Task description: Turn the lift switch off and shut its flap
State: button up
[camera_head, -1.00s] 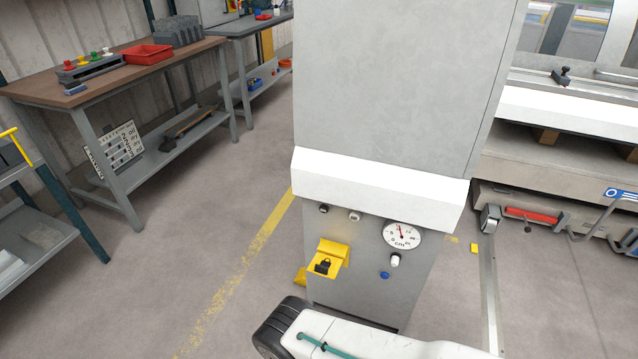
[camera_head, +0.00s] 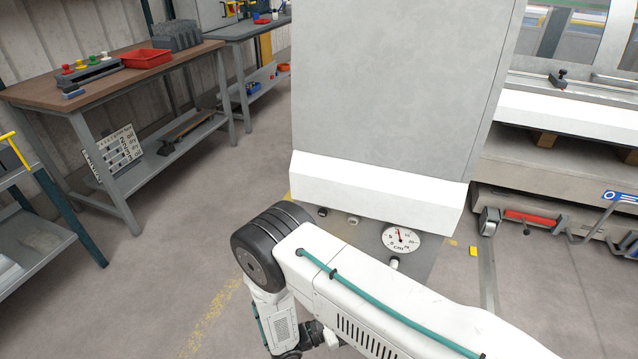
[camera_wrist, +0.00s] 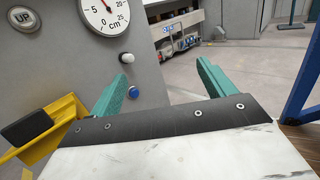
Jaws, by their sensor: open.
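In the wrist view a yellow housing (camera_wrist: 52,128) stands out from the grey cabinet front at the left edge, with a dark block (camera_wrist: 27,127) on it. I cannot tell which part is the flap or which way the switch is set. My gripper (camera_wrist: 162,75) has two teal fingers spread apart with nothing between them. It is to the right of the yellow housing, and its left finger overlaps the view of the cabinet face near a blue button (camera_wrist: 134,92).
The cabinet carries a cm dial (camera_head: 402,240), a white knob (camera_wrist: 126,58) and an UP button (camera_wrist: 24,18). A machine bed (camera_head: 560,165) is at the right. Floor between bench and cabinet is clear.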

jog(key=s+d+r+m+g+y, duration=0.15)
jog(key=r+m+g, duration=0.25)
jog(key=r, duration=0.6)
jog(key=s+d+r+m+g+y, duration=0.1)
jog(key=d+r+m+g+y, duration=0.3)
jog(key=r, duration=0.5)
jog(key=s+d+r+m+g+y, duration=0.2)
jog(key=r+m+g, duration=0.3)
jog(key=r, duration=0.5)
jog(key=s+d+r+m+t+y, duration=0.3)
jog(key=s+r, duration=0.4)
jog(key=r, duration=0.3)
jog(key=s+d+r+m+t+y, duration=0.3)
jog(key=s+d+r+m+y, duration=0.3)
jog(key=r, duration=0.5)
jog(key=s+y, duration=0.1)
jog(key=s, duration=0.1)
jog(key=shift+s+d+r+m, duration=0.2)
jog(key=shift+s+d+m, duration=0.05)
jog(key=shift+s+m, duration=0.05)
jog(key=shift+t, duration=0.3)
